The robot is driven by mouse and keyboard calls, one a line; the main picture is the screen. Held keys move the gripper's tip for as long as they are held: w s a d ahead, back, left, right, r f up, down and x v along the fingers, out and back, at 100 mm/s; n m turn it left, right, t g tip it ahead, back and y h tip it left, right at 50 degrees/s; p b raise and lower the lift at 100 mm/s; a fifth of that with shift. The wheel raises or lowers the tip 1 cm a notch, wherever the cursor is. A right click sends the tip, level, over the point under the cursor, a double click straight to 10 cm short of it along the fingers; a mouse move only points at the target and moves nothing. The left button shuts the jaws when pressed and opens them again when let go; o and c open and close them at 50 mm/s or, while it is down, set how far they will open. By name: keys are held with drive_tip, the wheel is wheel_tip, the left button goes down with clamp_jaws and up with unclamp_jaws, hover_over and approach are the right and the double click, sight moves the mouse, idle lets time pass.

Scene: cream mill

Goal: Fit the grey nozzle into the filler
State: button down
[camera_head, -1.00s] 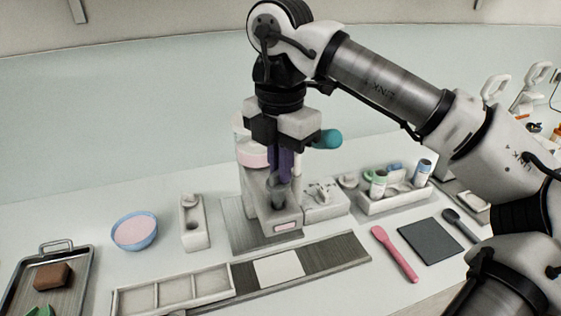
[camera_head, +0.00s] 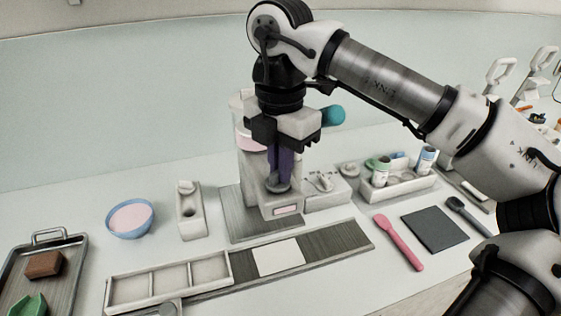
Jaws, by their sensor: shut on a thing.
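The filler (camera_head: 255,180) is a pale machine with a pink-filled hopper (camera_head: 249,142), standing on a grey base plate at the middle. My gripper (camera_head: 279,174) points straight down in front of it, its purple fingers shut on the grey nozzle (camera_head: 277,187). Only the nozzle's upper, wider part shows, at the filler's front block. Its lower part is hidden in or behind that block. I cannot tell whether it is fully seated. The fingers cover part of the filler.
A divided tray (camera_head: 166,281) and a dark strip with a white card (camera_head: 279,262) lie in front. A rack of jars (camera_head: 398,187), a pink spatula (camera_head: 399,243) and a dark mat (camera_head: 434,230) lie right.

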drive_tip(key=c, duration=1.5)
unclamp_jaws()
drive_tip(key=shift+o, duration=0.2)
drive_tip(key=shift+r, duration=0.15)
drive_tip(key=shift+r+p, duration=1.95)
drive_tip(key=shift+r, duration=1)
drive_tip(key=shift+f, duration=0.1)
